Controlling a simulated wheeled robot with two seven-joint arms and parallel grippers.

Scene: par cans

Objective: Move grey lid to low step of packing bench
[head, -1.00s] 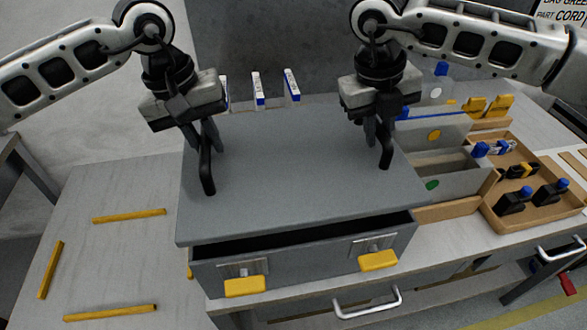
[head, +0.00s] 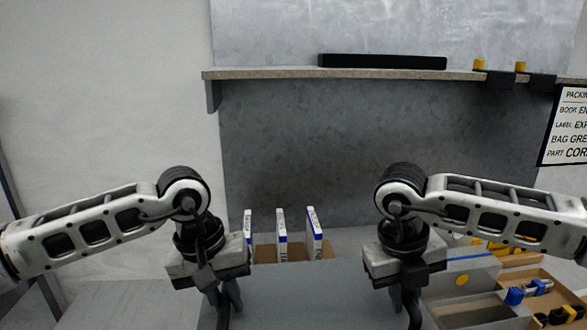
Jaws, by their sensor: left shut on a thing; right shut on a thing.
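The grey lid (head: 315,300) spans the bottom middle of the head view, its front cut off by the picture edge. My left gripper (head: 223,300) is shut on the lid's left black handle. My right gripper (head: 408,298) is shut on its right black handle, partly hidden by the gripper and cut off below. The grey box under the lid is out of view now. A pale grey surface of the packing bench (head: 115,305) shows at the lower left; I cannot tell whether it is the low step.
Several white-and-blue upright packs (head: 281,235) stand behind the lid. A shelf (head: 260,74) above carries a black bar (head: 382,62) and yellow-topped items. Grey bins (head: 475,312) and a cardboard tray (head: 550,295) with small parts crowd the right. The lower left looks clear.

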